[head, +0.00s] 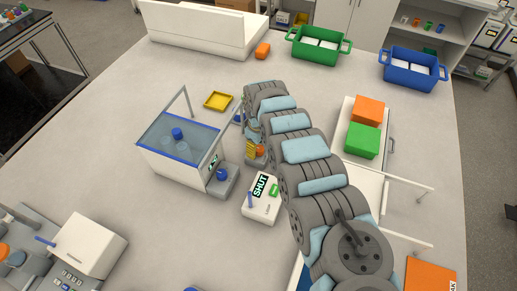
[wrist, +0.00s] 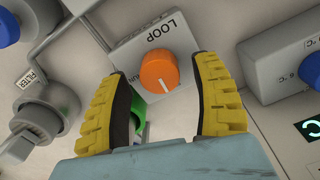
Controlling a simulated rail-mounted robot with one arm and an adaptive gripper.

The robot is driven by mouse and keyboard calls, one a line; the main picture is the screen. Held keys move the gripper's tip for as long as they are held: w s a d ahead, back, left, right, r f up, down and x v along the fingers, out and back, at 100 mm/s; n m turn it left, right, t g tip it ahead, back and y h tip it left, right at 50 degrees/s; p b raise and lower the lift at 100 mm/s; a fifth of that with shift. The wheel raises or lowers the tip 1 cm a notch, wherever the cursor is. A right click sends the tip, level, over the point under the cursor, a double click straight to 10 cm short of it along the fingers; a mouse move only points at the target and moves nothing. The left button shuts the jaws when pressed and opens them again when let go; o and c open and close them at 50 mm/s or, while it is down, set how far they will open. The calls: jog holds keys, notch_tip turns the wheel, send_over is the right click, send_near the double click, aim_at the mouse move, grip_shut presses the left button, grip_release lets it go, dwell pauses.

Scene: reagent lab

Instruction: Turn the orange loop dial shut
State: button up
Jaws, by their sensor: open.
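The orange loop dial (wrist: 158,71) sits on a pale block (wrist: 145,43) marked LOOP, at the centre of the wrist view. A white line on the dial points down and slightly right in that view. Letters reading "UN" show at the dial's left, partly hidden. My gripper (wrist: 162,80) is open, with one yellow finger to each side of the dial and a visible gap on both sides.
A grey FILTER fitting (wrist: 42,95) stands left of the gripper, and a grey box (wrist: 280,60) with a blue knob stands right. A green part (wrist: 150,112) lies under the fingers. In the head view, a blue-rimmed bath (head: 172,165) and a white SHUT box (head: 258,208) stand close by.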

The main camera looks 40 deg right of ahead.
jog(key=shift+f, duration=0.45)
grip_shut()
jog(key=shift+n, duration=0.5)
grip_release()
